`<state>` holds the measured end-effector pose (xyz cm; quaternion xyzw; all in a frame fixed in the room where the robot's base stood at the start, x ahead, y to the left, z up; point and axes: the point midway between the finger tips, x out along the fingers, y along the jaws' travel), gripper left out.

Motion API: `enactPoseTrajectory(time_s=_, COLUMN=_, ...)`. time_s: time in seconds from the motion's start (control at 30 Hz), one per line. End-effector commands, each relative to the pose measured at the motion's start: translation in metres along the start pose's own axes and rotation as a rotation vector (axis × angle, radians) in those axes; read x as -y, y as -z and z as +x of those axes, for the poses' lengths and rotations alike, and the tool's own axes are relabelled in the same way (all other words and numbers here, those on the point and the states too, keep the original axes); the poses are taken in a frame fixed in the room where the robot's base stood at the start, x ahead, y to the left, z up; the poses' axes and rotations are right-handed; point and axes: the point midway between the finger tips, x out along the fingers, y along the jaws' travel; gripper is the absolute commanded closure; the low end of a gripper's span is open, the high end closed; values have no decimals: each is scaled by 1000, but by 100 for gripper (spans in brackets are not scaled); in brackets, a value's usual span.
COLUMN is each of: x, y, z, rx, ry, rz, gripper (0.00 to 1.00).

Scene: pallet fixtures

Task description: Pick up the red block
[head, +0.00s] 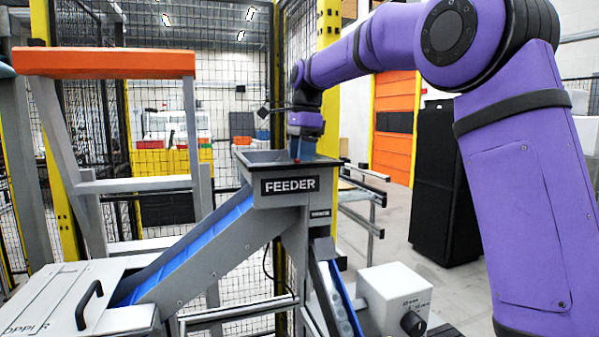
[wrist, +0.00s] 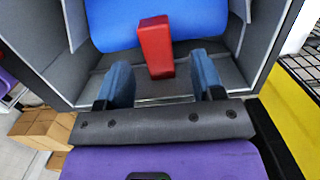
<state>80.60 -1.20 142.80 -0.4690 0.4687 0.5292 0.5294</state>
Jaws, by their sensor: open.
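The red block (wrist: 155,45) shows in the wrist view inside the grey feeder bin (wrist: 55,55). Its upper part overlaps the blue surface (wrist: 110,22), and its lower end lies between my finger tips in the picture. My gripper (wrist: 161,62) is open, with one blue finger on each side of the block and a visible gap to each. In the head view my gripper (head: 302,148) points down into the bin marked FEEDER (head: 290,187).
The bin walls stand close around my gripper. A blue conveyor (head: 190,250) slopes down left to a white lidded hopper (head: 75,295). Mesh fencing (head: 235,90) is behind. Cardboard boxes (wrist: 45,127) show in the wrist view.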

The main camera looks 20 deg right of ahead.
Motion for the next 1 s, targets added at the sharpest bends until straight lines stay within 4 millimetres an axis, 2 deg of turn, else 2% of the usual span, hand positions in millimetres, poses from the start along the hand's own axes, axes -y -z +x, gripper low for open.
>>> enactPoseTrajectory(time_s=0.2, x=-2, y=-1, z=27, rx=-1, ry=-2, rz=1, gripper=38)
enactPoseTrajectory(time_s=0.5, x=-1, y=-1, z=32, rx=-1, ry=0, rz=0, gripper=38)
enactPoseTrajectory(time_s=0.57, x=-1, y=-1, z=32, rx=-1, ry=0, rz=0, gripper=50)
enactPoseTrajectory(time_s=0.73, x=-1, y=-1, z=32, rx=-1, ry=0, rz=0, gripper=89)
enactPoseTrajectory(time_s=0.77, x=-1, y=-1, z=32, rx=-1, ry=0, rz=0, gripper=92)
enactPoseTrajectory(time_s=1.0, x=-1, y=-1, z=31, rx=-1, ry=0, rz=0, gripper=92)
